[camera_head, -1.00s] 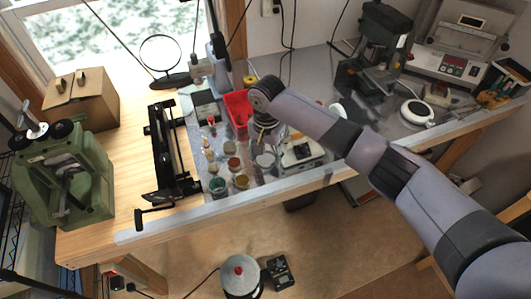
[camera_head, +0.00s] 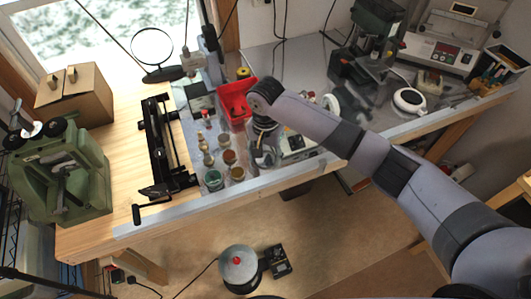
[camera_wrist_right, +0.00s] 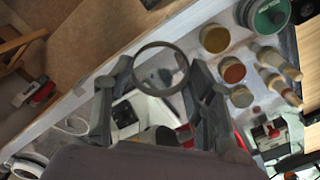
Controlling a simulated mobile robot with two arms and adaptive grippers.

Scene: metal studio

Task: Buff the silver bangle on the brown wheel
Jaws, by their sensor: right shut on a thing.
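My right gripper (camera_head: 263,155) is over the front middle of the workbench in the head view, pointing down among the jars and devices. In the right wrist view its two fingers (camera_wrist_right: 161,70) are closed on opposite sides of a silver bangle (camera_wrist_right: 138,78), which they hold as an upright-looking ring. The bangle is too small to make out in the head view. A white wheel (camera_head: 331,104) stands behind my right forearm, partly hidden. I cannot clearly pick out a brown wheel in either view. My left gripper is not in view.
A black metal frame (camera_head: 163,150) and green machine (camera_head: 65,175) stand left. A drill press (camera_head: 375,50) stands back right.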

